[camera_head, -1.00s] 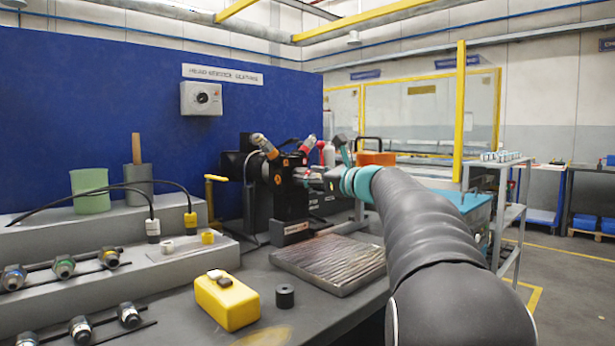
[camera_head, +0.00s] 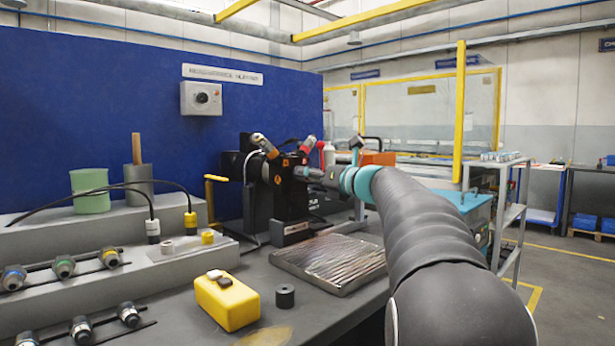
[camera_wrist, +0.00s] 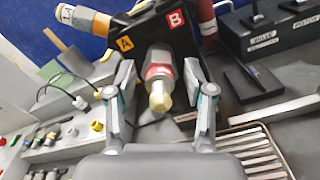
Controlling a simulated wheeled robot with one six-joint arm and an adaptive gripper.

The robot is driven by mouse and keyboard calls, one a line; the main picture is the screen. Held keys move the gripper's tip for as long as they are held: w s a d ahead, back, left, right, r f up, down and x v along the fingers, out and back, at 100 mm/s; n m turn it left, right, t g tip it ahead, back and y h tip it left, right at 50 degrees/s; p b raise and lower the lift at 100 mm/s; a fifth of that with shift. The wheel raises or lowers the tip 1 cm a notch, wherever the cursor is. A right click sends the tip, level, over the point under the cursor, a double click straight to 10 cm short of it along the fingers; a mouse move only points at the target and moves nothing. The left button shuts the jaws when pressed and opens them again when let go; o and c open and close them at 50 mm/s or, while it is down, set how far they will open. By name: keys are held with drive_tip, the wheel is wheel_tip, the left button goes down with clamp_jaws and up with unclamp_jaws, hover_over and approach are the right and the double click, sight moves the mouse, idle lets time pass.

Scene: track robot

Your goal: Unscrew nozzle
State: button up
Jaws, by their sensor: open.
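The nozzle (camera_wrist: 159,88) shows in the wrist view with a brass tip, a red band and a silver body. It points towards the camera from a black head (camera_wrist: 147,38) marked A and B. My gripper (camera_wrist: 158,72) is open, with one finger on each side of the nozzle. Gaps show between the fingers and the nozzle. In the head view my gripper (camera_head: 318,172) is at the front of the black machine (camera_head: 288,200), and my arm and gripper hide the nozzle there.
A ribbed metal tray (camera_head: 328,262) lies below the arm. A yellow box (camera_head: 227,302) and a black ring (camera_head: 285,296) sit on the bench. Several fittings stand on racks at the left, including a green-banded one (camera_head: 63,266). Two angled tools, orange (camera_head: 263,143) and red (camera_head: 307,146), top the machine.

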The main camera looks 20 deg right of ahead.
drive_tip(key=m, duration=0.7)
drive_tip(key=shift+c, duration=0.2)
idle(0.4)
clamp_jaws()
drive_tip(key=shift+f+n+b, duration=0.1)
drive_tip(key=shift+n+b, duration=0.6)
drive_tip(key=shift+n, duration=0.3)
drive_tip(key=n+b, duration=0.2)
drive_tip(key=n, duration=0.2)
drive_tip(key=shift+n, duration=0.3)
drive_tip(key=n+b, duration=0.2)
drive_tip(key=n, duration=0.3)
